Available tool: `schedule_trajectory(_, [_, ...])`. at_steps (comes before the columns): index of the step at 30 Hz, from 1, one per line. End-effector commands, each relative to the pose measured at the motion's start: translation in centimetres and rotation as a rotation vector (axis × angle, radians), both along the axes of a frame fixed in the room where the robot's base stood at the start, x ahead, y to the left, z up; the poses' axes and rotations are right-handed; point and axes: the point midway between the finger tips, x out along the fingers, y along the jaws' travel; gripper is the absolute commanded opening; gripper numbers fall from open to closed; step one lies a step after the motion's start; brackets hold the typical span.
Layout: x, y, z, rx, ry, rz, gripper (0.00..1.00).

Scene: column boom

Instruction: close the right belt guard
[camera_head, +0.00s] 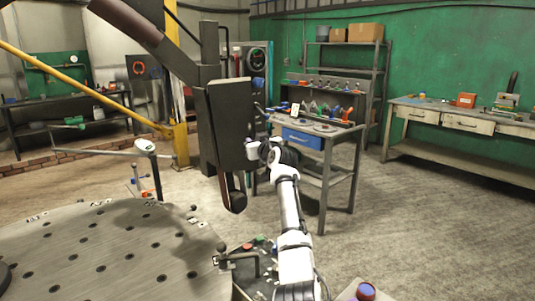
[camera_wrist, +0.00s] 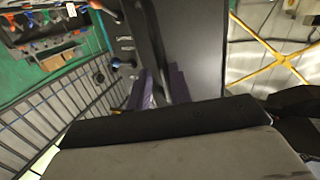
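A tall dark grey panel, which looks like the belt guard (camera_head: 231,122), hangs at the side of the dark column in the head view. I cannot tell for sure that it is the right guard, or how far open it stands. In the wrist view its flat grey face (camera_wrist: 197,48) fills the upper middle, with a dark bar along its left side. My gripper (camera_head: 257,152) is at the panel's right edge, below mid-height. In the wrist view the dark purple fingers (camera_wrist: 158,88) are apart, close to the bar. Whether they grip it is hidden.
A workbench with a blue drawer (camera_head: 302,139) stands just behind my gripper. Blue knobs (camera_head: 258,84) stick out beside the panel. A perforated round table (camera_head: 110,250) fills the lower left. The floor at right is clear, before another bench (camera_head: 468,122).

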Motion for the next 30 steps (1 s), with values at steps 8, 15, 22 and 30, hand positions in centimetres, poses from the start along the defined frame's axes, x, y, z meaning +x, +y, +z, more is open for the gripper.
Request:
schedule_trajectory(8, [-3.5, -2.2, 0.0, 0.003, -0.004, -0.013, 0.15])
schedule_trajectory(15, [-6.7, -3.4, 0.1, 0.001, -0.002, -0.012, 0.15])
schedule_trajectory(22, [-8.6, -4.2, 0.4, 0.003, 0.000, -0.010, 0.15])
schedule_trajectory(30, [-9.0, -4.2, 0.5, 0.002, 0.000, -0.010, 0.15])
